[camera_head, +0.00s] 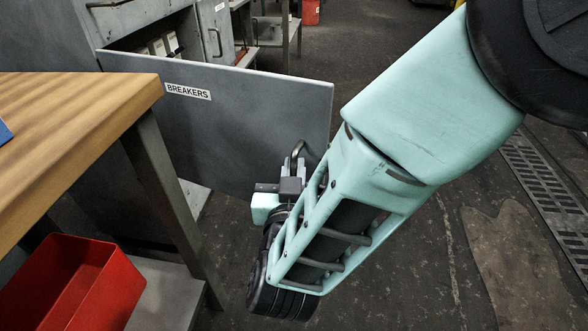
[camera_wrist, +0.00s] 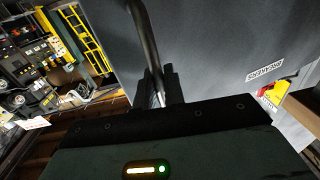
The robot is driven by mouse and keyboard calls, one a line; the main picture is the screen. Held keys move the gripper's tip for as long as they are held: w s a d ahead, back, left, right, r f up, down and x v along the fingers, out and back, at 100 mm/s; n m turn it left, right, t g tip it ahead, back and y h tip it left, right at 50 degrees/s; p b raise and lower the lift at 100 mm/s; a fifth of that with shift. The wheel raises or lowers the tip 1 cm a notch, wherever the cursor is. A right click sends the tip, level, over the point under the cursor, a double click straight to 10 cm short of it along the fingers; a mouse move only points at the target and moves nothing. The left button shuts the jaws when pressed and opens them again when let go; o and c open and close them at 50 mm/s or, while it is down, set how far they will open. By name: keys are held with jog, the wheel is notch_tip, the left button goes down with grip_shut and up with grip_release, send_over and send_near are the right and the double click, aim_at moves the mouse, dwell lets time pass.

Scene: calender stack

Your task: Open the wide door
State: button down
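The wide grey door (camera_head: 240,125), labelled BREAKERS, stands swung out from the grey cabinet (camera_head: 75,25), with switches inside the opening showing above its top edge. The door also fills much of the wrist view (camera_wrist: 215,45). Its bar handle (camera_head: 298,149) is near the free right edge. In the wrist view the handle (camera_wrist: 146,35) runs down between the two dark fingers. My gripper (camera_head: 292,174) is at the handle with its fingers close about the bar; it also shows in the wrist view (camera_wrist: 160,88). The lower end of the handle is hidden by the gripper.
A wooden-topped bench (camera_head: 70,110) stands close on the left, in front of part of the door. A red bin (camera_head: 75,285) sits on its lower shelf. A smaller grey door (camera_head: 215,30) is behind. The floor (camera_head: 400,250) on the right is open.

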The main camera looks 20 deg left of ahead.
jog(key=c, duration=1.6)
grip_release()
jog(key=shift+c, duration=0.2)
jog(key=p+v, duration=0.2)
jog(key=v, duration=1.5)
jog(key=shift+d, duration=0.2)
jog(key=shift+s, duration=0.1)
jog(key=w+a+r+g+y, duration=0.1)
jog(key=w+a+g+y, duration=0.15)
jog(key=w+g, duration=0.45)
jog(key=s+d+r+n+g+h, duration=0.1)
jog(key=s+d+g+h, duration=0.15)
jog(key=d, duration=0.65)
jog(key=s+d+r+n+g+h, duration=0.15)
jog(key=d+g, duration=0.25)
jog(key=d, duration=0.5)
jog(key=s+d+r+n+g+h, duration=0.2)
jog(key=d+g+h, duration=0.15)
jog(key=d, duration=0.55)
notch_tip(320, 180, up, 27)
jog(key=p, duration=2.7)
